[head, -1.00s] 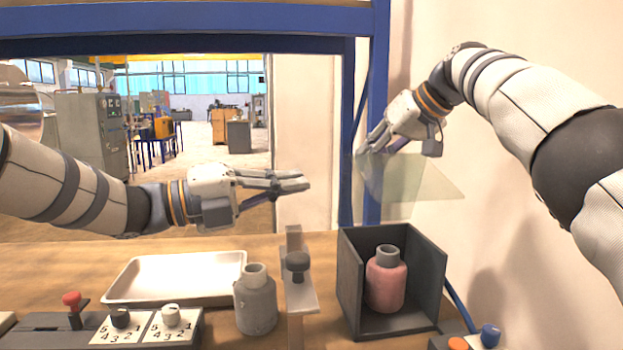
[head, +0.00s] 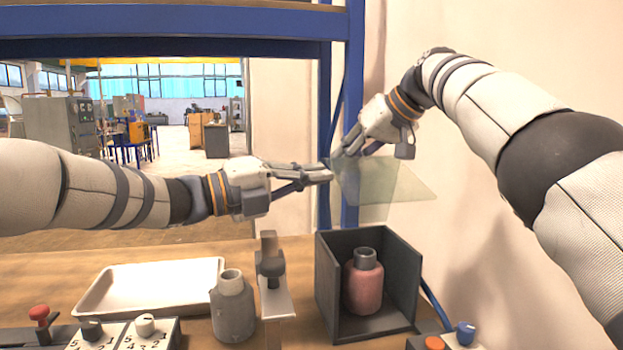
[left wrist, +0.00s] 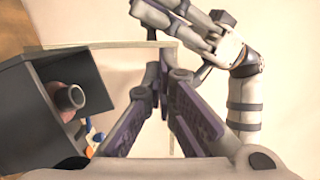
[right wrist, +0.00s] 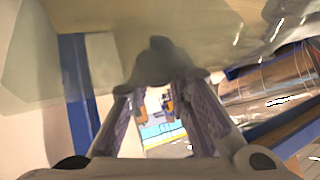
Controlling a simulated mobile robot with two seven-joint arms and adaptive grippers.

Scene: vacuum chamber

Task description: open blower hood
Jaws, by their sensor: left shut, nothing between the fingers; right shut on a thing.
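The blower hood, a clear glass panel (head: 395,182), is raised above the dark open-topped box (head: 402,285) and slopes down to the right. The box holds a pink bottle (head: 364,285). My right gripper (head: 345,150) is shut on the panel's upper left edge; its fingertips also show in the right wrist view (right wrist: 165,72), with blurred glass around them. My left gripper (head: 328,174) is shut and empty, its tips close to the panel's left edge; whether they touch it I cannot tell. The left wrist view shows the box (left wrist: 55,105) at left.
A grey bottle (head: 233,305) and a stand with a dark knob (head: 270,262) are left of the box. A white tray (head: 150,288) lies farther left. Dial controls (head: 145,325) line the front. A blue frame post (head: 352,120) stands behind my grippers.

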